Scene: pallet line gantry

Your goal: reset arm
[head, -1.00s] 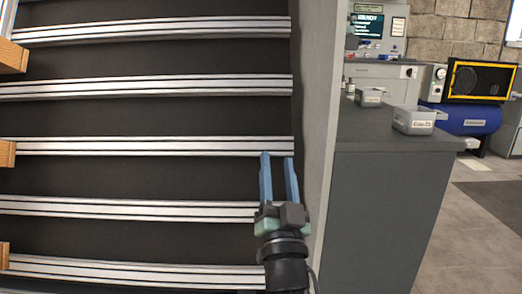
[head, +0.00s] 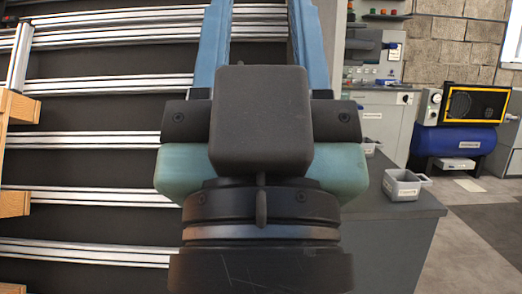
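My gripper (head: 262,40) fills the middle of the head view, close to the camera and pointing up and away. Its two blue fingers stand apart with nothing seen between them, though their tips run out of the top of the picture. The dark and green gripper body hides part of the metal rails and part of the grey counter behind it.
Several silver rails (head: 95,138) cross a dark surface on the left, with wooden pieces (head: 14,205) at the left edge. A grey counter (head: 405,218) with a grey bin (head: 401,185) stands at right. A blue tank (head: 455,144) is behind, with open floor beside it.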

